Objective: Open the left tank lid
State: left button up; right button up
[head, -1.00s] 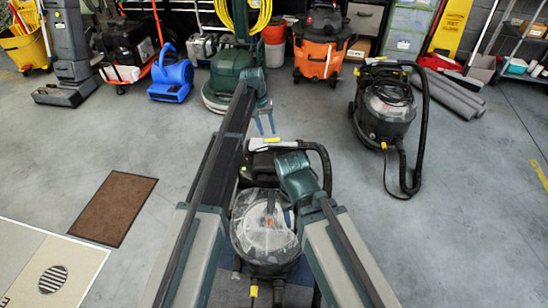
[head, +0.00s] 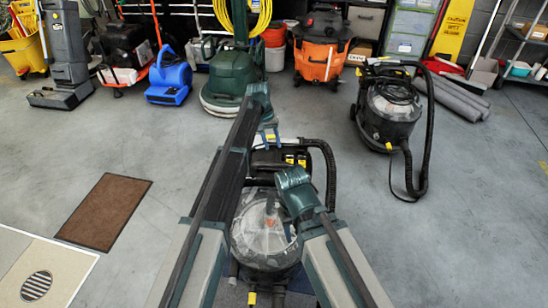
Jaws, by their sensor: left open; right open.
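A black tank machine with a clear domed lid (head: 262,225) stands right in front of me, partly covered by my arms. The lid looks closed. A second, similar black machine (head: 388,112) with a clear dome stands further right. My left gripper (head: 268,138) is open and empty, its blue fingers pointing down near the back of the front machine, by its pale handle; I cannot tell if they touch it. My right gripper (head: 291,217) is over the right part of the clear lid, mostly hidden by its own wrist. Contact with the lid is not clear.
A green floor machine (head: 236,85), a blue blower (head: 170,82) and an orange vacuum (head: 320,60) stand along the back. A black hose (head: 331,175) curves along the front machine's right side. A brown mat (head: 105,210) lies left. The floor between is free.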

aim_at(266, 157)
pick_arm(q)
jog(key=f+b, duration=0.1)
jog(key=f, duration=0.1)
jog(key=f+b, duration=0.1)
jog(key=shift+d+f+b, duration=0.3)
jog(key=shift+d+f, duration=0.05)
pick_arm(e)
notch_tip(266, 157, down, 4)
jog(key=shift+r, duration=0.15)
pick_arm(q)
grip_shut()
dwell(0.8)
